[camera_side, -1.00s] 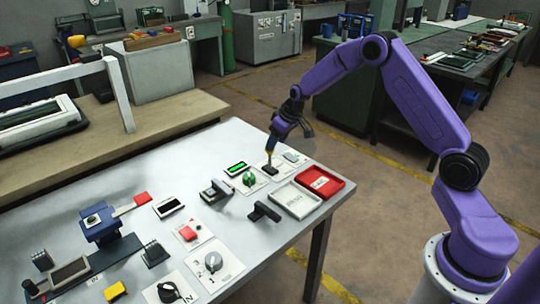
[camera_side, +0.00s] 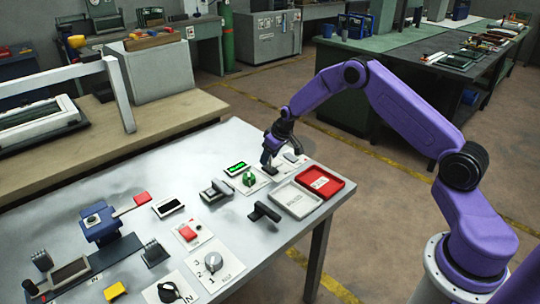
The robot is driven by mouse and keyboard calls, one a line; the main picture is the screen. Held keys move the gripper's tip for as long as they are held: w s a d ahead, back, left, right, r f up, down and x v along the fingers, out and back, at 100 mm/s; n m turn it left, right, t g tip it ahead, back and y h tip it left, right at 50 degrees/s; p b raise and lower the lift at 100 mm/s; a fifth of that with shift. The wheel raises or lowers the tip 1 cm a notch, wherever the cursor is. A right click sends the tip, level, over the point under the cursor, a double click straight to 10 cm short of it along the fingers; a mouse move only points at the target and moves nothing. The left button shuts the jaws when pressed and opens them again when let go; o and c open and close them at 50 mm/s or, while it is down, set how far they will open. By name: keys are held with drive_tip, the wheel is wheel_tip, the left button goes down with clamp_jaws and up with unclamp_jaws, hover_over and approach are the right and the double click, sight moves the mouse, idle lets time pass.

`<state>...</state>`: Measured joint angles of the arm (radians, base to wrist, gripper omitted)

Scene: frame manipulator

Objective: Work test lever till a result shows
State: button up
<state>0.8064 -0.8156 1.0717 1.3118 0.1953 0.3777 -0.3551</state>
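My gripper (camera_side: 267,159) is low over the far end of the metal table, pointing down. It is at a small dark base on a white plate (camera_side: 271,169), which seems to carry the lever; the gripper hides most of the lever. I cannot tell whether the fingers are open or closed on it. Left of it, a small display (camera_side: 237,168) is lit green; its text is too small to read. A green knob (camera_side: 249,180) sits just below the display.
A white tray (camera_side: 296,199) and a red tray (camera_side: 321,183) stand right of the plate. A black handle (camera_side: 264,212), a red button (camera_side: 188,233), a grey dial (camera_side: 213,261) and a blue device with a red-ended arm (camera_side: 102,224) are nearer.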

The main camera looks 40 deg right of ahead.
clamp_jaws()
drive_tip(key=shift+s+t, duration=0.45)
drive_tip(key=shift+t, duration=0.15)
drive_tip(key=shift+o, duration=1.6)
unclamp_jaws()
drive_tip(key=shift+r, duration=0.1)
drive_tip(key=v, duration=1.7)
drive_tip(key=shift+o, duration=0.2)
drive_tip(key=shift+s+d+r, duration=0.1)
